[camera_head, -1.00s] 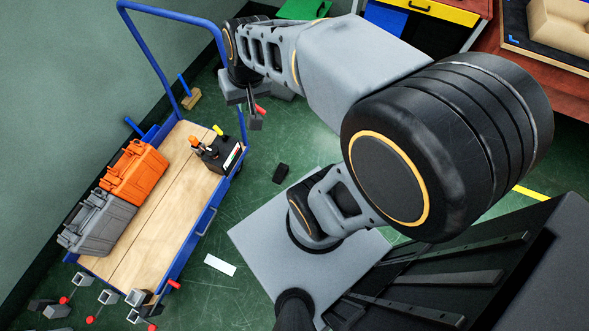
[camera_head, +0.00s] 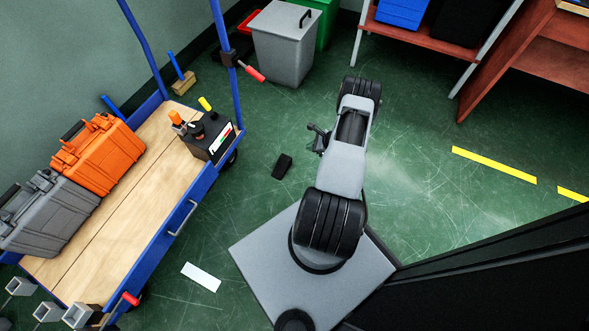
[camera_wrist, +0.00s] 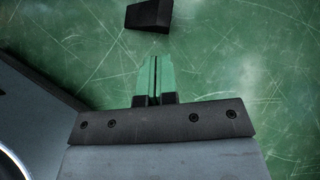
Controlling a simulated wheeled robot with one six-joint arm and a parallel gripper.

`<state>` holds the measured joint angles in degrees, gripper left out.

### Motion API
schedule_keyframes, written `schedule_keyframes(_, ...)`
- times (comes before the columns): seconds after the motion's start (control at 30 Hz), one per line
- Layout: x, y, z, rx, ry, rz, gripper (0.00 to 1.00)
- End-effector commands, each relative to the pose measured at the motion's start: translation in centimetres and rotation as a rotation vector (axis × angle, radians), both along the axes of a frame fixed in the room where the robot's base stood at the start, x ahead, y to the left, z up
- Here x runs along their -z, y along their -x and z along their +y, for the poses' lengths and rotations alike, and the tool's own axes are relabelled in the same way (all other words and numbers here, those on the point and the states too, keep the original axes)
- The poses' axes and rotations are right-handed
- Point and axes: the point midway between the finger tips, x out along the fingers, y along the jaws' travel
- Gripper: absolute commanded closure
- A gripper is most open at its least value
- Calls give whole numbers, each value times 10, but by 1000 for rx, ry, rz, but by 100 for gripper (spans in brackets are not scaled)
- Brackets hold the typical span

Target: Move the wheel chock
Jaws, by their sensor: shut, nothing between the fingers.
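A small black wedge-like block, the likely wheel chock (camera_head: 282,166), lies on the green floor right of the blue cart. In the wrist view the chock (camera_wrist: 149,16) is at the top, partly cut off by the frame edge. My gripper (camera_head: 316,138) is to the right of the chock in the head view, apart from it. In the wrist view my gripper (camera_wrist: 153,60) points towards the chock, its green fingers together and empty. A strip of floor shows between the fingertips and the chock.
The blue cart (camera_head: 165,240) carries an orange case (camera_head: 99,155), a grey case (camera_head: 45,215) and a black device (camera_head: 208,138). A wooden block with a blue handle (camera_head: 183,84) stands behind it. A grey bin (camera_head: 285,45) and shelving (camera_head: 430,45) are farther back. Floor around the chock is clear.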

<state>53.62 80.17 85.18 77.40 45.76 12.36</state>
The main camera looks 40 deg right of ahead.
Motion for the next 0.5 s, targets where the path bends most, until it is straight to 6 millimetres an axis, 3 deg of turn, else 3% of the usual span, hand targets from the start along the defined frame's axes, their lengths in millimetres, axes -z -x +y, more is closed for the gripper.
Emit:
schedule_keyframes(0.03,33,10,-2,55,-26,12,100)
schedule_keyframes(0.13,66,24,-5,139,-60,29,100)
schedule_keyframes(0.3,95,34,-5,210,-89,42,100)
schedule_keyframes(0.5,118,20,4,219,-93,45,100)
